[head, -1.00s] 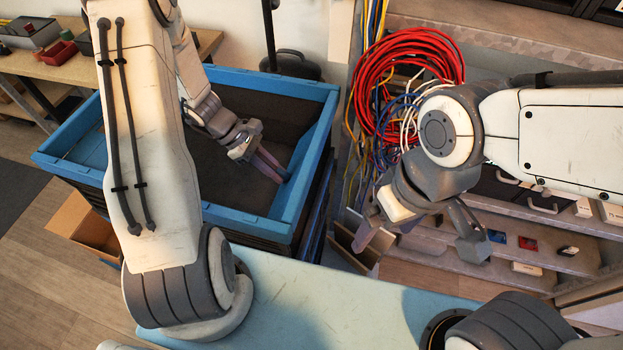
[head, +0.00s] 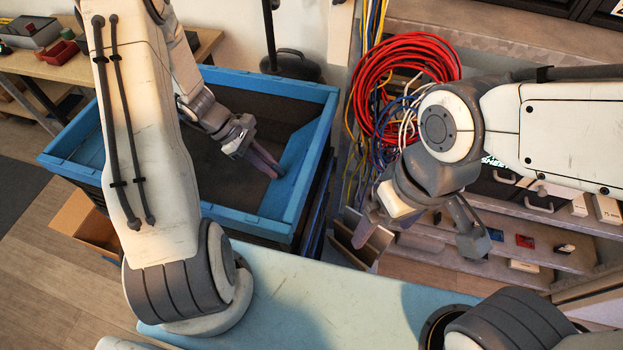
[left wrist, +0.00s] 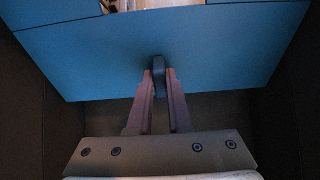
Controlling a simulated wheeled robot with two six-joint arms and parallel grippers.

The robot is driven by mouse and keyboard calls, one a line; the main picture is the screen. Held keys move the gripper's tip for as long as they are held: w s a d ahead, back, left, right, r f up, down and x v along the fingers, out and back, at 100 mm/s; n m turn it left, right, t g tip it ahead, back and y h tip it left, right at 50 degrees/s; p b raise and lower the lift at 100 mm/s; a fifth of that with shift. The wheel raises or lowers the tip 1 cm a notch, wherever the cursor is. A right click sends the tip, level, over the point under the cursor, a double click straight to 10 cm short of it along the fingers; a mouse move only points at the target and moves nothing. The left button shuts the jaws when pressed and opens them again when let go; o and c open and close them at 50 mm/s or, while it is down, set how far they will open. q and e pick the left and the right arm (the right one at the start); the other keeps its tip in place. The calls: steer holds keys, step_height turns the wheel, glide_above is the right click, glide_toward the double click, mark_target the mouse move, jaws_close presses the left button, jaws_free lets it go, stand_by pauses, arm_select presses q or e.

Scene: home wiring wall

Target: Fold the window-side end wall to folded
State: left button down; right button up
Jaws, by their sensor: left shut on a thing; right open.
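A blue-rimmed crate (head: 262,82) with a dark inside stands at the left of the head view. Its right-hand end wall (head: 298,155) is a blue panel leaning inward over the dark inside. The panel fills much of the left wrist view (left wrist: 215,55), with a small dark blue tab (left wrist: 159,82) on it. My left gripper (head: 277,172) reaches into the crate. In the left wrist view, its fingers (left wrist: 158,92) are shut on that tab. My right gripper (head: 420,235) is open and empty, right of the crate.
A red cable coil (head: 415,55) and blue and white cables hang right of the crate. A pale blue surface (head: 300,290) lies in front. Shelves with small parts (head: 525,241) stand at right, a workbench (head: 65,65) at far left. A cardboard box (head: 85,220) lies beside the crate.

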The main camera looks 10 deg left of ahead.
mark_target(272, 166)
arm_select(q)
steer(key=shift+p+v, duration=0.55)
steer(key=shift+v, duration=0.25)
steer(key=shift+r, duration=0.15)
steer(key=shift+a+r+p, duration=0.2)
steer(key=shift+r+p, duration=0.25)
steer(key=shift+p, duration=0.05)
steer(key=shift+a+r+p, duration=0.2)
steer(key=shift+r+p, duration=0.25)
steer(key=shift+r, duration=0.15)
steer(key=shift+a+r+p, duration=0.25)
steer(key=shift+r+p, duration=0.6)
steer(key=shift+p, duration=0.1)
steer(key=shift+w+r, duration=0.1)
